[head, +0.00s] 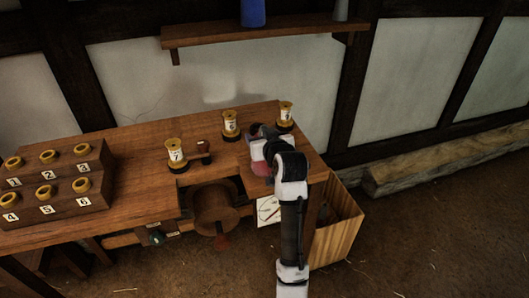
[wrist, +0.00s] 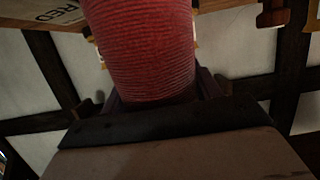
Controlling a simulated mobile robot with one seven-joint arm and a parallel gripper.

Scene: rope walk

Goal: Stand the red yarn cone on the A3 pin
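The red yarn cone (wrist: 142,50) fills the upper middle of the wrist view, very close to the camera. My gripper (wrist: 160,92) has its dark fingers on both sides of the cone and appears shut on it. I cannot pick out a pin marked A3 in either view.
The bench (head: 130,150) holds a spool marked 7 (head: 176,155), a middle spool (head: 231,125) and a right spool (head: 286,113). A numbered rack (head: 55,190) stands left. A wooden bin (head: 340,225) is below right. A shelf (head: 265,31) hangs above.

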